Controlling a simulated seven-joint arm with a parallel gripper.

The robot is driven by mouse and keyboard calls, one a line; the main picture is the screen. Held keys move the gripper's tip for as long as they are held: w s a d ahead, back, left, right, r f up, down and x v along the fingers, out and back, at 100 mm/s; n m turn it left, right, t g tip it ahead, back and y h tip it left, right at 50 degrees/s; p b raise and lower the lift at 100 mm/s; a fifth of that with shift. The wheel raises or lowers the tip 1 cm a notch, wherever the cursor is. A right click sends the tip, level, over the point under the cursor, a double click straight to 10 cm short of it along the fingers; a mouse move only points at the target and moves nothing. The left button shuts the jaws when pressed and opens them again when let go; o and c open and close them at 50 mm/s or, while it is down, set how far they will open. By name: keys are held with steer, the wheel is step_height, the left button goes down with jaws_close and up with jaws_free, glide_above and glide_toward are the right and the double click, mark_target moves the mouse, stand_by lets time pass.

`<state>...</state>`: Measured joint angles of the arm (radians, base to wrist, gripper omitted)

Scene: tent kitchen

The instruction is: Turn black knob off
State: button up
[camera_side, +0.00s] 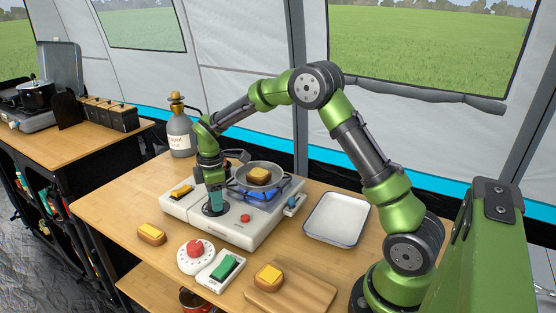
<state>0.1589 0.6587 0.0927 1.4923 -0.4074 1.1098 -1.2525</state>
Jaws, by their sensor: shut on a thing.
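The black knob (213,209) is on the top of the white stove unit (262,234), left of the burner. My gripper (215,203) points down at it with its fingers closed around the knob's upper part. The fingers and arm partly hide the knob, so its angle is unclear. A blue flame (262,195) burns under a small pan (247,177) on the burner. A piece of bread with a yellow top (259,175) lies in the pan.
A yellow switch (181,191) and a red button (245,218) are on the stove. A red-knobbed white dial (195,254), a green switch (225,268), a cutting board (305,292) and bread stand in front. A white tray (337,238) lies right; a bottle (180,135) stands behind.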

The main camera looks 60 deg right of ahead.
steer(key=m, duration=1.2)
steer(key=shift+w+a+m, duration=0.1)
steer(key=shift+m, duration=0.2)
stand_by(0.5)
steer(key=o, duration=1.1)
steer(key=shift+g, duration=0.3)
steer(key=shift+c, duration=0.2)
steer(key=shift+r, duration=0.1)
step_height(320, 180, up, 17)
steer(key=shift+a, duration=0.45)
steer(key=shift+w+m, duration=0.1)
steer(key=shift+m, duration=0.2)
